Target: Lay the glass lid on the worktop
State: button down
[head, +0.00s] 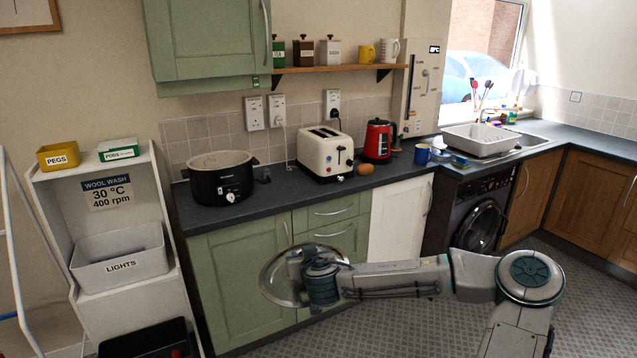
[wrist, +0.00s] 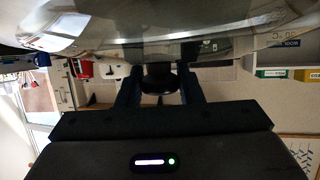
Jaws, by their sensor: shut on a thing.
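The round glass lid (head: 271,279) with its pale rim is in front of the green base cabinets in the head view, below the level of the worktop (head: 281,182). My gripper (head: 300,258) is at the lid, and the arm partly covers it. In the wrist view the clear lid (wrist: 90,38) spans the top of the picture, and its dark knob (wrist: 160,78) sits between my two fingers. My gripper is shut on the knob. The lid is apart from the worktop.
An uncovered black slow cooker (head: 221,180) stands on the worktop at left. A cream toaster (head: 325,154), an egg-like brown object (head: 365,169) and a red kettle (head: 378,141) stand to its right. Bare worktop lies between cooker and toaster. A white shelf unit (head: 150,210) stands left.

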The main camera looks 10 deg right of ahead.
aim_at(285, 189)
jog(key=z, duration=0.5)
jog(key=i, duration=0.25)
jog(key=z, duration=0.9)
jog(key=i, duration=1.4)
jog(key=u, duration=0.6)
